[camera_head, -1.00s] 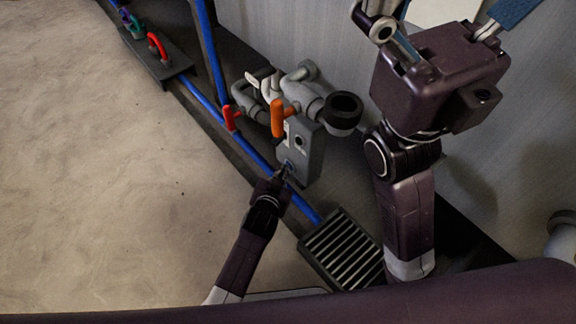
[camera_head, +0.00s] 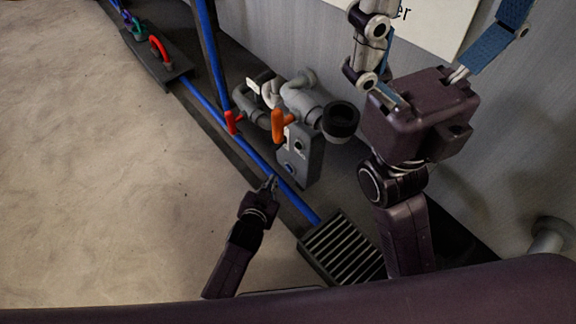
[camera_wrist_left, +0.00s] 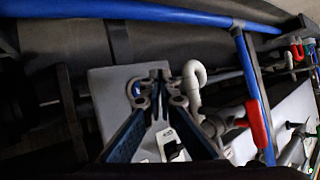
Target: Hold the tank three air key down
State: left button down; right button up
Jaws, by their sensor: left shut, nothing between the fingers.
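A grey control box (camera_head: 313,160) stands beside the pipework in the head view. It carries a blue round key (camera_head: 290,168) low on its face and a dark round one (camera_head: 299,145) above. I cannot tell which is the tank three air key. My left gripper (camera_head: 271,182) is shut and empty, just short of the box and apart from the blue key. In the left wrist view its closed fingertips (camera_wrist_left: 159,75) lie in front of the grey box (camera_wrist_left: 105,90), partly hiding a blue ring (camera_wrist_left: 136,88). My right gripper (camera_head: 437,35) is spread open at the upper right, holding nothing visible.
A blue pipe (camera_head: 258,160) runs along the floor. A slatted grate (camera_head: 340,247) lies in front. The sandy floor (camera_head: 120,180) at left is clear.

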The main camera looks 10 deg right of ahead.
pick_arm(q)
jog(key=shift+s+a+p, duration=0.45)
jog(key=shift+s+a, duration=0.15)
jog(key=shift+a, duration=0.35)
